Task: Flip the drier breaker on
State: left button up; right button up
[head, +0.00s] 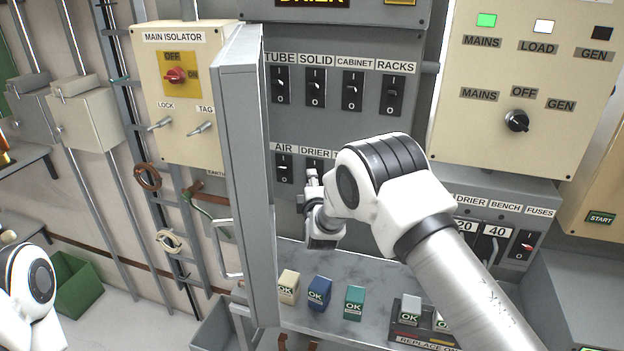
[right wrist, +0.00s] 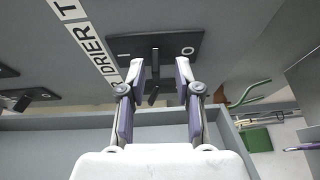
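The drier breaker (head: 314,164) is a black switch under the DRIER label in the lower row of the grey panel, partly hidden by my right gripper (head: 312,178). In the right wrist view, the breaker (right wrist: 155,48) is a dark plate marked I at left and O at right, with a dark lever in the middle. My right gripper (right wrist: 160,68) is open. Its two fingertips are on either side of the lever in that picture, with gaps visible; I cannot tell whether they touch the plate. The left gripper is out of view.
The open grey cabinet door (head: 248,180) stands just left of the right gripper. Below is a grey shelf (head: 385,285) with several coloured OK blocks. The air breaker (head: 283,168) is close at left. A fuse panel (head: 515,215) is at right.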

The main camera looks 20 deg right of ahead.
jog(key=shift+s+r, duration=0.2)
jog(key=shift+s, duration=0.1)
jog(key=shift+s+r, duration=0.1)
jog(key=shift+s, duration=0.05)
grip_shut()
pick_arm(q)
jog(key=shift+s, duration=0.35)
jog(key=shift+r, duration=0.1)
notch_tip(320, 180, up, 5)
jog(key=p, duration=0.4)
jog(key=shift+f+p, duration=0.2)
jog(key=shift+p, duration=0.1)
pick_arm(e)
jog(key=g, duration=0.1)
jog(key=r+m+g+y, duration=0.1)
jog(key=g, duration=0.1)
jog(key=r+g, duration=0.1)
jog(key=shift+w+d+r+m+g+y, duration=0.2)
jog(key=shift+w+m+g+y, duration=0.1)
jog(key=shift+m, duration=0.1)
